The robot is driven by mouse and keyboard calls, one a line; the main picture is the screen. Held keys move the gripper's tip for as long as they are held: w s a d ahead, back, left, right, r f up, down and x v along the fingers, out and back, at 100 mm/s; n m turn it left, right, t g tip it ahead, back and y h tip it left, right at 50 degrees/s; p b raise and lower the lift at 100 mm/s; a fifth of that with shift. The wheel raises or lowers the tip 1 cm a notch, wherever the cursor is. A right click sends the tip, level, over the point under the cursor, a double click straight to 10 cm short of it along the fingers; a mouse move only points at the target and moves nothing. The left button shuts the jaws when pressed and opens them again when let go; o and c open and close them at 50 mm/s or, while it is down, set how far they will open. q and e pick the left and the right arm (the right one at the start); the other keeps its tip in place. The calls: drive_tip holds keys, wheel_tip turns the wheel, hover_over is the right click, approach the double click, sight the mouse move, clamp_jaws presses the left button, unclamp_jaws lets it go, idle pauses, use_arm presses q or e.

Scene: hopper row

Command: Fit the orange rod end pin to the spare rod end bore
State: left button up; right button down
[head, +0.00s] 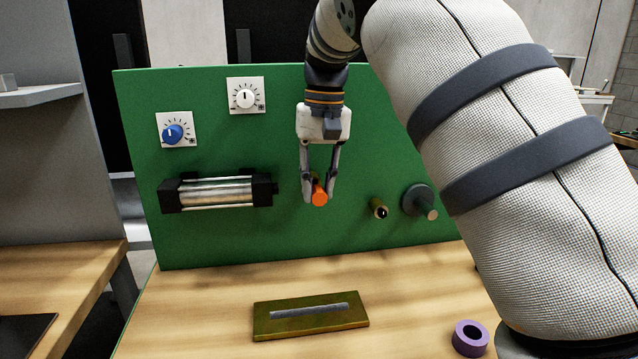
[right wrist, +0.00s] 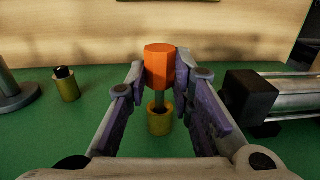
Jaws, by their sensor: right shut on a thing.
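The orange rod end pin (head: 319,198) is between the fingertips of my right gripper (head: 320,192), in front of the green panel. In the right wrist view the pin (right wrist: 160,66) has an orange head and a thin dark shank. My right gripper (right wrist: 160,72) is shut on the head. The shank end lines up with a brass collar (right wrist: 160,123) on the panel; I cannot tell whether it is inside the collar. No label shows which is the spare. My left gripper is not in view.
A silver cylinder with black ends (head: 216,192) is mounted left of my gripper. A grey disc with a peg (head: 419,202) is at the right. Two dials are higher up. A slotted brass block (head: 311,316) and a purple ring (head: 470,338) lie on the wooden bench.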

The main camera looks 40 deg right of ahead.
drive_tip(key=shift+r, duration=0.1)
drive_tip(key=shift+w+d+f, duration=0.1)
drive_tip(key=shift+w+f, duration=0.1)
drive_tip(key=shift+w, duration=0.05)
drive_tip(key=shift+w+d, duration=0.3)
drive_tip(key=shift+w, duration=0.15)
idle(0.4)
drive_tip(key=c, duration=1.3)
unclamp_jaws()
drive_tip(key=shift+r, duration=0.1)
